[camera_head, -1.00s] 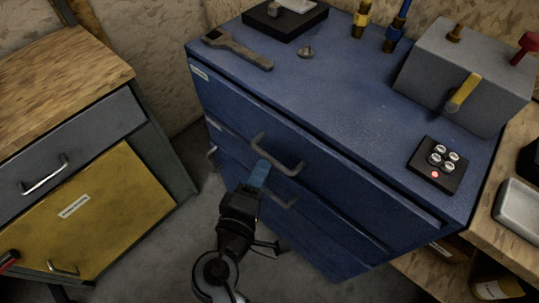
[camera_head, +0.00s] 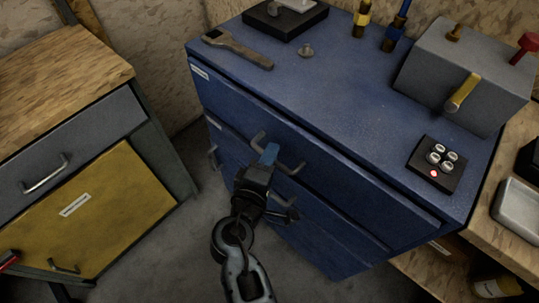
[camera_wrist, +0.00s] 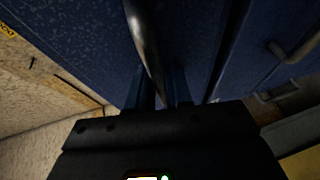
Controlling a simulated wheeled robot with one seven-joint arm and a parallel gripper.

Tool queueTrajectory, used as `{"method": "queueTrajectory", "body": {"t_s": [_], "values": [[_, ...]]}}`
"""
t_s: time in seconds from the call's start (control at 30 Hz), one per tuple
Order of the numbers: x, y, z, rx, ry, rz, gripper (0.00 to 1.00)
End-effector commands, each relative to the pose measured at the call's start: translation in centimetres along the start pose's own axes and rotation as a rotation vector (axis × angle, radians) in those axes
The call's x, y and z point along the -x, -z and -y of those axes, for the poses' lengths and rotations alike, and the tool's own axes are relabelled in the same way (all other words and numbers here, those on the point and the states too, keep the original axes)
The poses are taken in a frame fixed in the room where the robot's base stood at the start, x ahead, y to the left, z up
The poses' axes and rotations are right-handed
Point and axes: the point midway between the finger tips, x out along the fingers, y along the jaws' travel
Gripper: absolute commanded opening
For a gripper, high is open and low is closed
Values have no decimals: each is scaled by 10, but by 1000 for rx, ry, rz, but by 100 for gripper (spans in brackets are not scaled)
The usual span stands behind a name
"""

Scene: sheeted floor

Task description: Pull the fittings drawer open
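The blue cabinet (camera_head: 330,85) has several drawers, and all look shut. Its labels are too small to read, so I cannot tell which is the fittings drawer. The top drawer's front (camera_head: 345,183) carries a grey bar handle (camera_head: 292,168). My gripper (camera_head: 268,155) is at this handle, its blue fingertips overlapping the bar's middle. In the wrist view, the metal handle (camera_wrist: 147,40) runs down between my two dark blue fingers (camera_wrist: 163,90). Whether they press on it is unclear. A lower handle is partly hidden behind my gripper.
A workbench with a yellow drawer front (camera_head: 80,215) stands at left, with grey floor (camera_head: 190,245) between. On the cabinet top are a wrench (camera_head: 238,49), a grey box with levers (camera_head: 465,75) and a black panel (camera_head: 437,164). A wooden shelf (camera_head: 510,225) adjoins at right.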

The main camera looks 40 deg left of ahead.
Motion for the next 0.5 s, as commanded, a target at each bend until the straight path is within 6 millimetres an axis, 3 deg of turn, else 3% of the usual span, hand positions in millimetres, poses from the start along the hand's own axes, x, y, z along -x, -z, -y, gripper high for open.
{"method": "queueTrajectory", "body": {"t_s": [0.2,0.5], "values": [[0,0,0,0,0,0,0],[0,0,0,0,0,0,0]]}}
